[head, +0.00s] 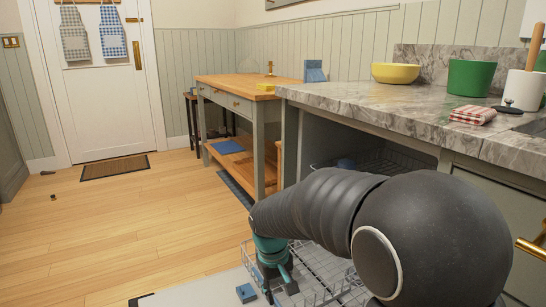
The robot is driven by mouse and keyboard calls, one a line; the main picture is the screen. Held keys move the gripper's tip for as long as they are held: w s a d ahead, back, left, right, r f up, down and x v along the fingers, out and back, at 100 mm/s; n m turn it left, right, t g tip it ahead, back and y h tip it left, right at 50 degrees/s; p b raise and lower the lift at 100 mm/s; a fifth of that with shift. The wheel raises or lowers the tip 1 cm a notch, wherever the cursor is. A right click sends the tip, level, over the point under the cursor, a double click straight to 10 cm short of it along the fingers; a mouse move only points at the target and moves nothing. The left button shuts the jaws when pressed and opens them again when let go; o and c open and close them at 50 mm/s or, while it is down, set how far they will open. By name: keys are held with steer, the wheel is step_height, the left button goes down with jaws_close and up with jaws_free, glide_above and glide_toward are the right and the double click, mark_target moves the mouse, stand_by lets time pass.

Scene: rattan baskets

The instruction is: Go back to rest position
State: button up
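My dark arm reaches in from the lower right and bends down at its teal wrist. My gripper (275,284) points down at the bottom centre, over or beside a wire rack (318,278). The fingers are small and partly merge with the rack, so their opening is not clear. No object shows clearly between them. A small blue block (246,293) lies just left of my gripper.
A marble counter (400,112) runs along the right, bearing a yellow bowl (396,73), a green pot (471,77) and a checked cloth (472,115). A wooden-topped table (235,86) stands behind. The wooden floor (130,215) at left is mostly clear.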

steer(key=s+d+r+m+t+p, duration=0.2)
steer(key=s+d+r, duration=0.5)
steer(key=s, duration=0.3)
steer(key=s+d+r+m+t+y+p, duration=0.1)
steer(key=s+d+r+m+t+p, duration=0.1)
steer(key=s+d+r, duration=0.5)
steer(key=s+r+t, duration=0.1)
steer(key=s+r, duration=0.2)
steer(key=shift+s+d+m, duration=0.2)
steer(key=shift+s+m, duration=0.15)
steer(key=shift+m, duration=0.05)
